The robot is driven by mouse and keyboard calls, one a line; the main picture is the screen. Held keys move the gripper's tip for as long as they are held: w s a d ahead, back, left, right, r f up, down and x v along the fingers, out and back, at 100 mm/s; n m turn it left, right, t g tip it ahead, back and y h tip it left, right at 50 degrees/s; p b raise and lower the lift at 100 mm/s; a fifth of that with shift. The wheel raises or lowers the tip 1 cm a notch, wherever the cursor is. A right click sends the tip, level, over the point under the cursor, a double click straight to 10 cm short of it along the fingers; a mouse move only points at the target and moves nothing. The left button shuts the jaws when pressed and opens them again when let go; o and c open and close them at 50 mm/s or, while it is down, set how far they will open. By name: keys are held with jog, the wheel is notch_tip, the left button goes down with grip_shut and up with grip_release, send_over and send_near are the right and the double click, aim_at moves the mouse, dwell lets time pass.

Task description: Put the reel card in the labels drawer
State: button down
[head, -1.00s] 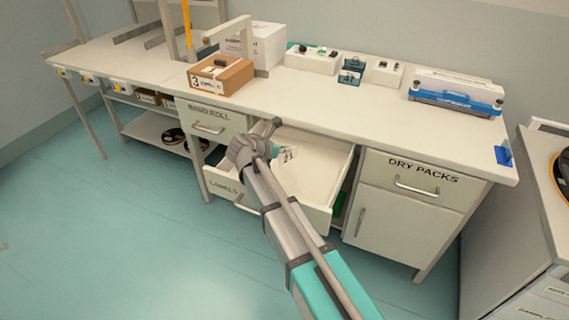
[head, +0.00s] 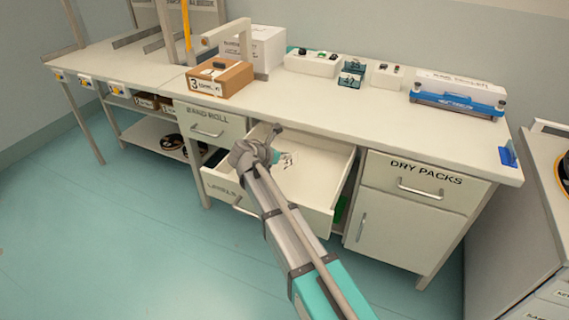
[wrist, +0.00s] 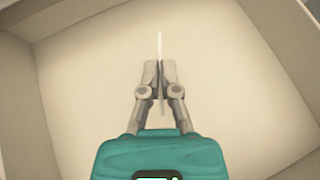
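The labels drawer (head: 315,193) is pulled open under the bench, with "LABELS" on its front. Its pale interior (wrist: 240,75) fills the wrist view and looks bare around my gripper. My gripper (wrist: 161,75) is shut on the reel card (wrist: 159,45), a thin white sheet seen edge-on between the fingertips. In the head view my gripper (head: 282,158) is over the open drawer, and the card (head: 289,160) shows as a small white patch with dark print. I cannot tell whether the card touches the drawer floor.
The bench top (head: 330,107) is above and behind the drawer. A drawer marked "DRY PACKS" (head: 425,182) is closed to the right, and another closed drawer (head: 210,122) is to the left. A cardboard box (head: 221,78) and a blue device (head: 457,100) stand on the bench.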

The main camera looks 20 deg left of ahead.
jog(key=shift+f+b, duration=0.55)
jog(key=shift+f, duration=0.3)
jog(key=shift+f, duration=0.2)
jog(key=c, duration=0.8)
grip_release()
jog(key=shift+r, duration=0.1)
jog(key=shift+r, duration=0.15)
jog(key=shift+s+a+r+p, duration=0.2)
jog(key=shift+s+r+p, duration=0.2)
jog(key=shift+s+p, duration=0.1)
jog(key=p+v, duration=0.5)
jog(key=v, duration=0.5)
jog(key=shift+s, duration=0.25)
jog(key=shift+a, duration=0.15)
